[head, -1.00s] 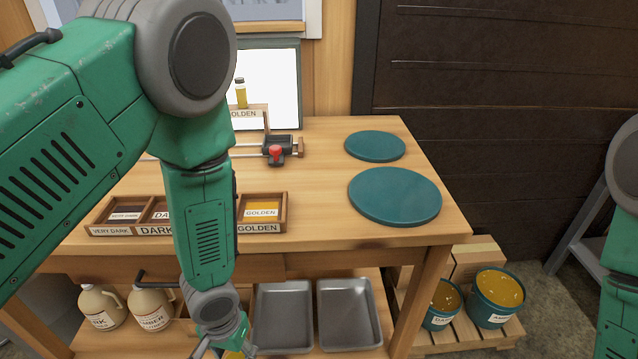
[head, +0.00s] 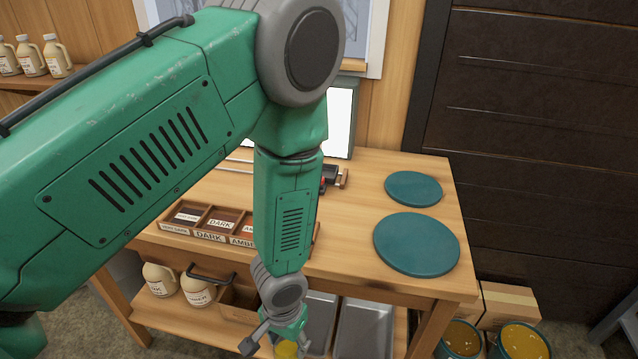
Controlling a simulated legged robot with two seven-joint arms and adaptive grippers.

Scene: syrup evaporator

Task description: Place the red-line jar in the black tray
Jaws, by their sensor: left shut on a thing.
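My left gripper (head: 276,342) hangs at the bottom edge in the head view, in front of the lower shelf. It is shut on a yellow thing (head: 287,350), which shows only in part and is cut off by the frame; it may be the jar, but no red line shows. A small black tray (head: 331,174) sits at the end of the rail on the tabletop, partly hidden behind my left forearm. A bit of red shows beside it. My right gripper is not in view.
Two teal discs (head: 416,244) lie on the right of the wooden table (head: 350,262). A compartment box with labels (head: 205,222) is at the left, partly covered by my arm. Jugs (head: 160,279) and metal pans (head: 364,330) are on the lower shelf; buckets (head: 523,343) stand at right.

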